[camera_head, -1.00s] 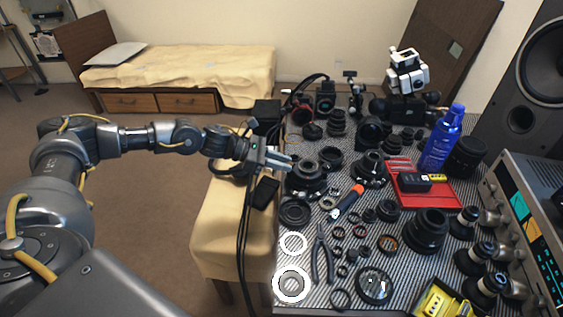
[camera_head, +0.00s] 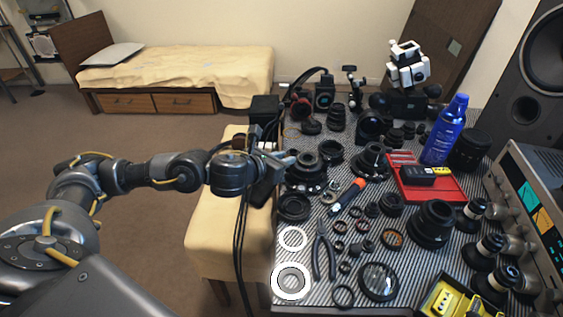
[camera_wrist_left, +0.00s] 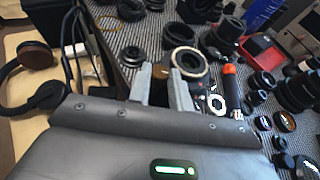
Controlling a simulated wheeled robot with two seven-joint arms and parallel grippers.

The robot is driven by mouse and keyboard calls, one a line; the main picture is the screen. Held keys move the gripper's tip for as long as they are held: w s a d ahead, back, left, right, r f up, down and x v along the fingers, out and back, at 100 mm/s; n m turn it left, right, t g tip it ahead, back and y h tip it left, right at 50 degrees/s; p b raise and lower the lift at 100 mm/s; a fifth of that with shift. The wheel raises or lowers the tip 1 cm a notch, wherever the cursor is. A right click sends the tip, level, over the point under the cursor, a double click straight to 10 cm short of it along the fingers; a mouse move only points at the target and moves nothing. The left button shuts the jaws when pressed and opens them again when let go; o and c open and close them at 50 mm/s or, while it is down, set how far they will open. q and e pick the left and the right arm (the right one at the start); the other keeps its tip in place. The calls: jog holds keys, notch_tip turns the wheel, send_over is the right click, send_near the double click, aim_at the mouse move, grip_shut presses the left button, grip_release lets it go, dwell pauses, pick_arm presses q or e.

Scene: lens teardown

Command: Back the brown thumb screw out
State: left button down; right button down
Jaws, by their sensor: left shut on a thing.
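The brown thumb screw (camera_wrist_left: 160,72) shows in the left wrist view between the two grey fingers of my left gripper (camera_wrist_left: 161,88). The fingers are shut on it, and they hide part of it. A black lens body with a pale metal ring (camera_wrist_left: 186,62) sits just right of the fingertips. In the head view my left gripper (camera_head: 281,162) is at the left edge of the bench, beside the lens body (camera_head: 306,168). The thumb screw cannot be made out in the head view. My right gripper is not in view.
The striped bench mat (camera_head: 300,217) is crowded with lens parts. Black cables hang (camera_head: 241,240) at the bench's left edge.

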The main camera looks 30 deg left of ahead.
pick_arm(q)
jog(key=shift+d+f+n+y+b, duration=0.1)
jog(key=shift+d+n+y+b, duration=0.2)
jog(key=shift+n+y, duration=0.7)
jog(key=shift+d+n+y, duration=0.2)
jog(key=shift+n+y, duration=0.7)
jog(key=shift+y, duration=0.2)
jog(key=shift+d+n+g+y, duration=0.1)
jog(key=shift+n+g+y, duration=0.2)
jog(key=shift+n+y, duration=0.65)
jog(key=shift+w+n+g+y+p, duration=0.1)
jog(key=shift+n+g+y+p, duration=0.2)
jog(key=shift+n+y+p, duration=0.55)
jog(key=n+y+p, duration=0.1)
jog(key=p, duration=0.3)
jog(key=n+g+y+p, duration=0.1)
jog(key=p, duration=0.3)
jog(key=shift+w+d+r+y+p, duration=0.1)
jog(key=shift+d+r+y+p, duration=0.1)
jog(key=shift+d+y+p, duration=0.1)
jog(key=shift+a+f, duration=0.1)
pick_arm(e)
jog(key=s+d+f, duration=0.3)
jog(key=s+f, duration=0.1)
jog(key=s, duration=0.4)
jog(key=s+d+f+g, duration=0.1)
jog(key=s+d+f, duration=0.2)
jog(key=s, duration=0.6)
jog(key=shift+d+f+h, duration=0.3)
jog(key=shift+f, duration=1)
